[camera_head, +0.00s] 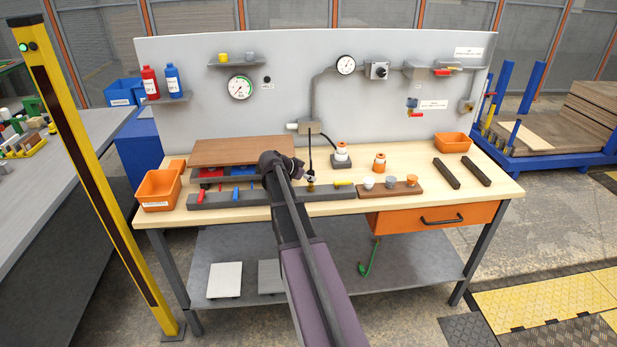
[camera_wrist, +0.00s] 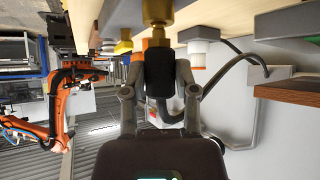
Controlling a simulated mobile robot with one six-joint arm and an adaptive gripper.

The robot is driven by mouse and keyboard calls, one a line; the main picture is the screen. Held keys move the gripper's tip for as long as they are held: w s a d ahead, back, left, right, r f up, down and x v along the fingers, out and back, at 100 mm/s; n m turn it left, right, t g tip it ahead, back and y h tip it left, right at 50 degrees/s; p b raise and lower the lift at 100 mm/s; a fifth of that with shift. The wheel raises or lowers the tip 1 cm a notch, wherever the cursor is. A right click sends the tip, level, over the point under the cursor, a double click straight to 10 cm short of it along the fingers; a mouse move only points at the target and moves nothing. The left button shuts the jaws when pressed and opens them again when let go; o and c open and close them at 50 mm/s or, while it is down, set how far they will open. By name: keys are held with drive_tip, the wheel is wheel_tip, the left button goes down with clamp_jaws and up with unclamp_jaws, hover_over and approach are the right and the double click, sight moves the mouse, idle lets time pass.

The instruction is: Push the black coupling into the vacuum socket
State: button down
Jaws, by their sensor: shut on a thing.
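My gripper (camera_head: 308,178) is shut on the black coupling, just above the dark rail (camera_head: 335,194) at the table's front. In the wrist view the black coupling (camera_wrist: 159,72) sits between the two fingers of my gripper (camera_wrist: 160,95). A brass fitting (camera_wrist: 158,14), which looks like the vacuum socket, is in line with the coupling's end; it also shows in the head view (camera_head: 310,187). The coupling's end appears to meet the brass; I cannot tell how far it is in. A black hose (camera_wrist: 228,66) curves away from the coupling.
Red (camera_head: 200,195), blue (camera_head: 236,194) and yellow (camera_head: 345,183) handles line the rail. A wooden tray (camera_head: 400,191) with small cups stands right of my gripper. A brown board (camera_head: 232,151) lies at the back left. Orange bins (camera_head: 158,189) stand at the left.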

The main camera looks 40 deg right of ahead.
sight(308, 172)
drive_tip(key=shift+f+b, duration=0.55)
drive_tip(key=shift+f, duration=0.1)
drive_tip(key=shift+c, duration=1.5)
unclamp_jaws()
drive_tip(key=shift+r, duration=0.15)
wheel_tip(308, 172, up, 8)
drive_tip(key=p, duration=0.8)
drive_tip(key=shift+r+p, duration=0.2)
drive_tip(key=shift+p, duration=0.15)
drive_tip(key=s+a+f+n+y, duration=0.2)
drive_tip(key=s+a+n, duration=0.4)
drive_tip(key=a, duration=0.7)
drive_tip(key=s+a+f+n+y, duration=0.2)
drive_tip(key=s+a+n+y, duration=0.3)
drive_tip(key=a, duration=0.9)
drive_tip(key=s+a+f+n+y, duration=0.3)
drive_tip(key=s+a+n, duration=0.3)
drive_tip(key=a, duration=0.8)
drive_tip(key=shift+s+a+n, duration=0.2)
drive_tip(key=shift+s+n, duration=0.1)
